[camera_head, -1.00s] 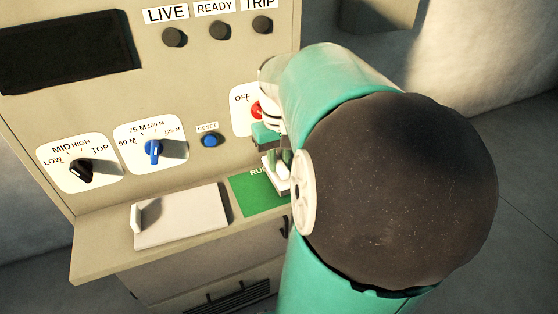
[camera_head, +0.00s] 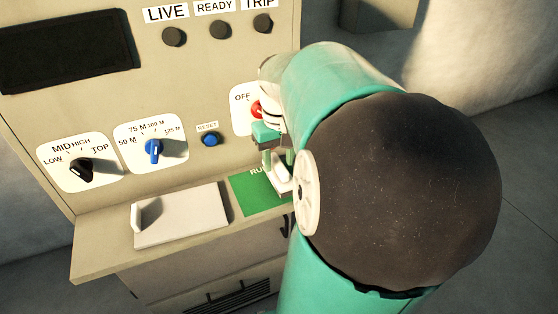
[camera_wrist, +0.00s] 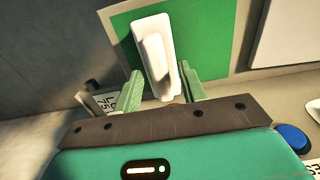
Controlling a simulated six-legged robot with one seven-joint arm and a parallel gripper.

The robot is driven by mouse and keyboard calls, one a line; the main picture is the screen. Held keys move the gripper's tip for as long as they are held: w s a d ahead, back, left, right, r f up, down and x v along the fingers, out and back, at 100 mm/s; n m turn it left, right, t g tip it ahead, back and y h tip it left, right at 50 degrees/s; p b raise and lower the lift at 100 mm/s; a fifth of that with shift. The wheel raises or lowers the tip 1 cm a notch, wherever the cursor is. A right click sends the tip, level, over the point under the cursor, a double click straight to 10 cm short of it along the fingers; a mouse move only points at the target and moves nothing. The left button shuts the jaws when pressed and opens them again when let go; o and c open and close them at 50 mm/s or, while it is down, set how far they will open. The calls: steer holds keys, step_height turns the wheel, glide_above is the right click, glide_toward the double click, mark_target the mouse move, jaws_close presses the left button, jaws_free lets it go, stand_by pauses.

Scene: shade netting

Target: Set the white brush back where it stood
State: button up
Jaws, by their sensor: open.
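The white brush (camera_wrist: 154,50) is on the green patch (camera_wrist: 206,38) in the wrist view, with its near end between my gripper's fingers. My gripper (camera_wrist: 160,82) is open, with one green finger on each side of the brush and gaps visible beside it. In the head view the brush (camera_head: 279,178) shows at the right part of the green patch (camera_head: 253,198), partly hidden by my arm. My gripper (camera_head: 279,158) is just above and around it there. Whether the fingers touch the brush is hard to tell.
A white plate (camera_head: 185,215) with a small raised edge lies left of the green patch on the shelf (camera_head: 100,243). The panel behind carries a black knob (camera_head: 81,169), a blue knob (camera_head: 153,150), a blue reset button (camera_head: 209,139) and a red control (camera_head: 256,109) close to my arm.

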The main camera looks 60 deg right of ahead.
mark_target(279, 163)
step_height(279, 163, up, 11)
steer(key=w+a+f+n+t, duration=0.1)
steer(key=a+f+n+t, duration=0.1)
steer(key=a, duration=1.3)
steer(key=w+a+f+n+t, duration=0.1)
steer(key=a+f+n+t, duration=0.2)
steer(key=a, duration=1.2)
step_height(279, 163, down, 3)
steer(key=shift+a+f+n+t, duration=0.1)
steer(key=shift+a+n+t, duration=0.15)
steer(key=shift+n, duration=0.35)
